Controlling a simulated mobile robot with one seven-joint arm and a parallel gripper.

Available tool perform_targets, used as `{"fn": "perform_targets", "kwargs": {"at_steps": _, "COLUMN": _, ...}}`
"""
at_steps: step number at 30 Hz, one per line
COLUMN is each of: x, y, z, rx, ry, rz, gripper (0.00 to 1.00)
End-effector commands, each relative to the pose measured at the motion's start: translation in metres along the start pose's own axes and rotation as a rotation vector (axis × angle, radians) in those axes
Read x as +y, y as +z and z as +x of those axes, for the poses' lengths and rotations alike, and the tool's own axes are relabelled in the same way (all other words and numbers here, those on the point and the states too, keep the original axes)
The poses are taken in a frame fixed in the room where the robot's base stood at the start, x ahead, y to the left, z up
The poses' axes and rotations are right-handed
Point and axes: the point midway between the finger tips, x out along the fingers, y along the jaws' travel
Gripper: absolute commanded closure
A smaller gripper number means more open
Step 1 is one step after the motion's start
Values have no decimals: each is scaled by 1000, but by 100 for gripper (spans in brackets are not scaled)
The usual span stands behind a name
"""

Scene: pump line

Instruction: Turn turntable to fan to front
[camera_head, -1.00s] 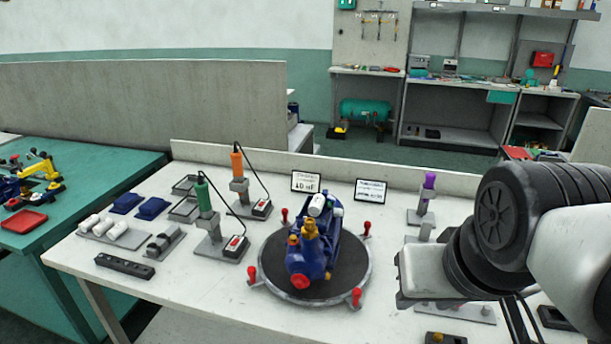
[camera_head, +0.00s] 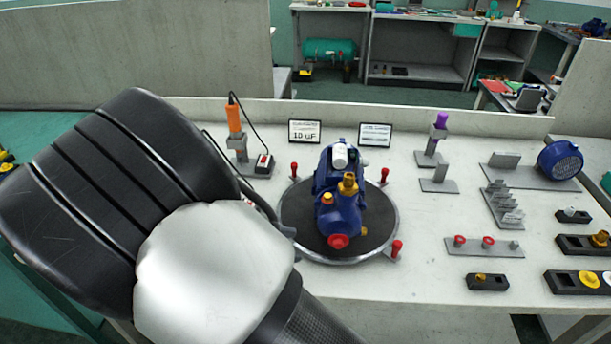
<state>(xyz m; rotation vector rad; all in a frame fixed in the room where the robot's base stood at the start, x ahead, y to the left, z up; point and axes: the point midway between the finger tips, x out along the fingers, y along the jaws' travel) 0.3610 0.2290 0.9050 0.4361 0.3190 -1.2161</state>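The round dark turntable (camera_head: 375,236) with a grey metal rim stands at the middle of the white table. A blue pump (camera_head: 338,198) with brass fittings sits on it, its red cap facing the table's front and its white part toward the back. Red-knobbed handles show at the back left (camera_head: 294,170), back right (camera_head: 384,175) and front right (camera_head: 396,247) of the rim. My arm covers the front left of the rim. A dark part of my gripper (camera_head: 272,212) shows at the turntable's left edge; its fingers are mostly hidden, and contact cannot be told.
An orange-handled tool (camera_head: 234,120) stands at the back left, and two small signs (camera_head: 305,131) (camera_head: 375,135) behind the turntable. To the right are a purple-topped tool (camera_head: 440,120), metal brackets (camera_head: 502,207), a blue round cover (camera_head: 560,159) and black fixture blocks (camera_head: 487,282).

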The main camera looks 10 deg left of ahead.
Motion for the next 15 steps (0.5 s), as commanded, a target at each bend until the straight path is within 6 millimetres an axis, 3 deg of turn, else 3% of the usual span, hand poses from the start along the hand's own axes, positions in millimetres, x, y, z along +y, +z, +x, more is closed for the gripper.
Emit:
{"fn": "perform_targets", "kwargs": {"at_steps": 1, "x": -1, "y": -22, "z": -14, "rx": -77, "ry": 81, "rz": -64, "gripper": 65}}
{"fn": "perform_targets", "kwargs": {"at_steps": 7, "x": -8, "y": -71, "z": -61, "rx": -318, "ry": 325, "rz": -214, "gripper": 65}}
{"fn": "perform_targets", "kwargs": {"at_steps": 11, "x": -13, "y": -88, "z": -82, "rx": -409, "ry": 420, "rz": -254, "gripper": 65}}
{"fn": "perform_targets", "kwargs": {"at_steps": 15, "x": -13, "y": -92, "z": -84, "rx": -440, "ry": 451, "rz": -266, "gripper": 65}}
